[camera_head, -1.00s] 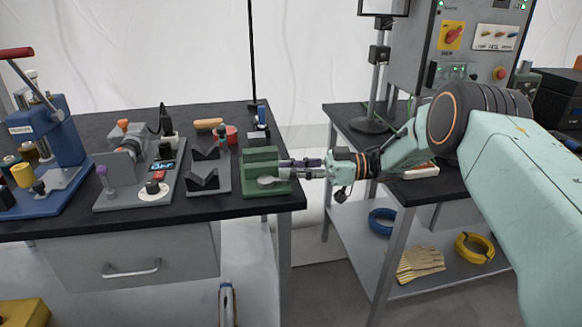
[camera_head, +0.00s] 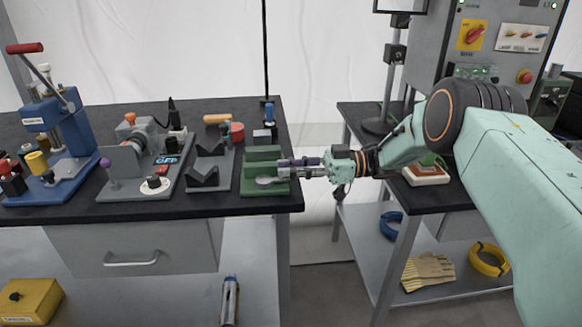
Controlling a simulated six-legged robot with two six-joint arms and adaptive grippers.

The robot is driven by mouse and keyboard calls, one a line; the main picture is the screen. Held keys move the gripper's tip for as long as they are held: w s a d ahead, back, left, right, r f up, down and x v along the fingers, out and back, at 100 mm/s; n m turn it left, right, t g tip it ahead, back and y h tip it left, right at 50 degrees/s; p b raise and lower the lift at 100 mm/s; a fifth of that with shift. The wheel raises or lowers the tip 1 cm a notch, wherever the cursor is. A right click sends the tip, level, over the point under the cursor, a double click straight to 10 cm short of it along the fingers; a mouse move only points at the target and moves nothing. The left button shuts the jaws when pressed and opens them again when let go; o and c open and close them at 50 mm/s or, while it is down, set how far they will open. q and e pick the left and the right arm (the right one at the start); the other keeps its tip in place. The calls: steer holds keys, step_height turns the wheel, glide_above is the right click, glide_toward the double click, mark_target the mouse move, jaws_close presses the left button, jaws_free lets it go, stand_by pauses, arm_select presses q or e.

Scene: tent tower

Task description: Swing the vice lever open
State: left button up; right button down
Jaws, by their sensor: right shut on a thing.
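The green vice (camera_head: 263,182) stands at the right front corner of the left table. Its lever (camera_head: 300,161), with a dark purple grip, sticks out to the right past the table edge. My right gripper (camera_head: 314,168) comes in from the right and is shut on the lever at the vice's right side. The fingers hide part of the lever. My left gripper is not in view.
Dark V-blocks (camera_head: 209,165) stand just left of the vice. A grey machine (camera_head: 135,155) and a blue press (camera_head: 52,135) stand further left. A gap separates this table from the right table (camera_head: 357,115), which bears a control cabinet (camera_head: 481,60).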

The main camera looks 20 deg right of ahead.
steer(key=shift+w+r, duration=0.15)
steer(key=shift+r, duration=0.15)
steer(key=c, duration=1.5)
jaws_free()
steer(key=shift+c, duration=0.2)
steer(key=o, duration=0.4)
steer(key=shift+f, duration=0.15)
steer(key=shift+c, duration=0.2)
steer(key=shift+f, duration=0.1)
steer(key=v, duration=0.8)
steer(key=shift+r, duration=0.2)
steer(key=shift+d+f, duration=0.1)
steer(key=shift+a, duration=0.2)
steer(key=shift+s, duration=0.2)
